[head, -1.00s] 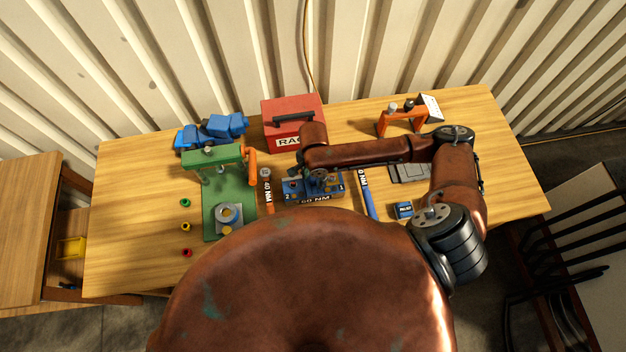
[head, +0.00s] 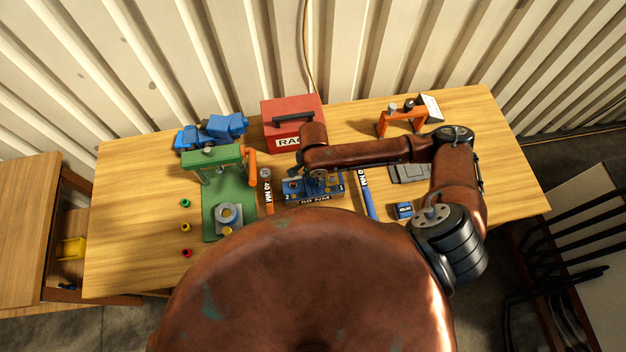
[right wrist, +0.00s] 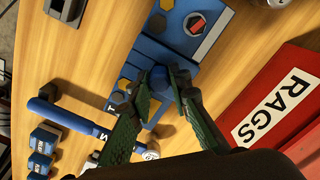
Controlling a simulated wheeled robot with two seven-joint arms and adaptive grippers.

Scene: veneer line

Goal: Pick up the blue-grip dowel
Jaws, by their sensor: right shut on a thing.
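My right gripper (head: 316,184) is over the blue block (head: 330,197) marked "60 NM", "2" and "1". In the right wrist view its green fingers (right wrist: 165,84) are shut on a small dark-blue piece, which I take to be the blue-grip dowel (right wrist: 157,75). The fingers hide most of it, and I cannot tell whether it is clear of the block (right wrist: 150,50). My left gripper is not in view.
A blue-handled tool (head: 367,196) lies right of the block, an orange-handled one (head: 267,190) left of it. A red RAGS box (head: 291,125) stands behind. A green press (head: 213,157) is at left, an orange stand (head: 384,124) at back right. The table's left front (head: 130,260) is largely clear.

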